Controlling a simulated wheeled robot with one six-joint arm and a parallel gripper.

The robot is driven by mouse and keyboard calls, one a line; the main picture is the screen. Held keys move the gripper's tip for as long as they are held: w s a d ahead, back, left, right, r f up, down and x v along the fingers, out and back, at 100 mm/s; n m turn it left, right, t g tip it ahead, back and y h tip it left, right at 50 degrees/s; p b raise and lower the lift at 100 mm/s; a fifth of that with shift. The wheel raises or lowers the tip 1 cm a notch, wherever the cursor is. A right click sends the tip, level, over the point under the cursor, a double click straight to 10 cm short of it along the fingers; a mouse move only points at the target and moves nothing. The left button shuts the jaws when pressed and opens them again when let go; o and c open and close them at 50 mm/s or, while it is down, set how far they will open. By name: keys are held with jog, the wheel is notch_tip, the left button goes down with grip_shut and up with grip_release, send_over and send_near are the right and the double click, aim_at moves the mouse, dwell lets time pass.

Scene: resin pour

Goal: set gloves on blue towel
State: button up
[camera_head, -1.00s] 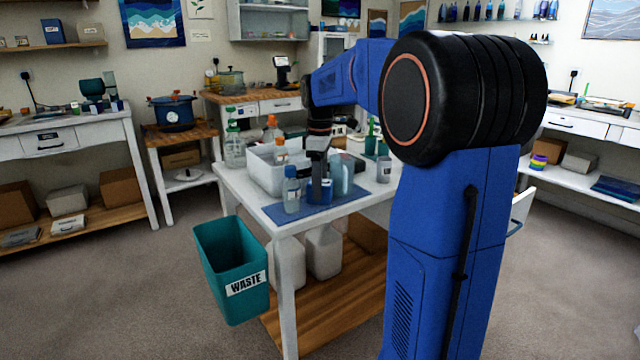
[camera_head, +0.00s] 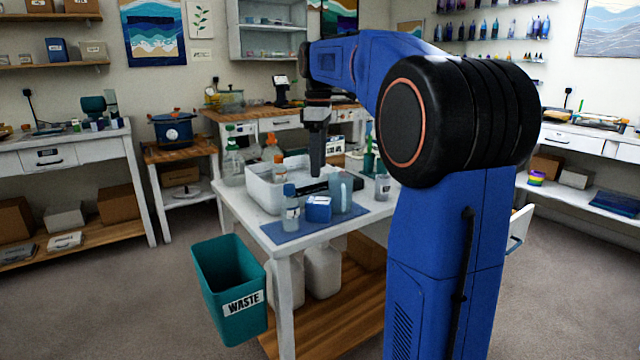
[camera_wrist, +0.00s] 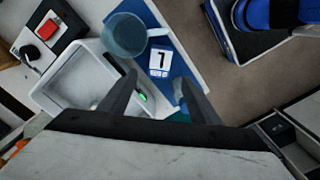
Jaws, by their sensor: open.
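A small blue box (camera_head: 318,209) with a white label, which I take to be the gloves, sits on the blue towel (camera_head: 280,234) at the table's front corner. It stands between a blue-capped clear bottle (camera_head: 291,212) and a translucent pitcher (camera_head: 341,192). My gripper (camera_head: 317,172) is above and a little behind the box, apart from it. In the wrist view my gripper (camera_wrist: 158,82) has its fingers spread with nothing between them, and the labelled box (camera_wrist: 160,62) shows beyond the fingertips. No loose gloves are visible.
A white tub (camera_head: 262,187) stands behind the towel, with an orange-capped bottle by it. A grey cup (camera_head: 382,187) is to the right. A teal waste bin (camera_head: 230,290) is beside the table's left front leg. The towel's front strip is bare.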

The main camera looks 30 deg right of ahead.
jog(key=s+a+f+m+t, duration=0.1)
jog(key=s+a+f+m, duration=0.15)
jog(key=s+a, duration=0.35)
jog(key=s+a+f+m+t, duration=0.15)
jog(key=s+a+f, duration=0.25)
jog(key=s, duration=0.5)
jog(key=s+a+f+m+t, duration=0.1)
jog(key=s+a+f+m, duration=0.1)
jog(key=s+f, duration=0.5)
jog(key=s+a+f+m+t, duration=0.1)
jog(key=s+a+f+m, duration=0.2)
jog(key=s+f, duration=0.5)
jog(key=shift+a+f, duration=0.3)
jog(key=shift+a, duration=0.1)
jog(key=shift+s, duration=0.1)
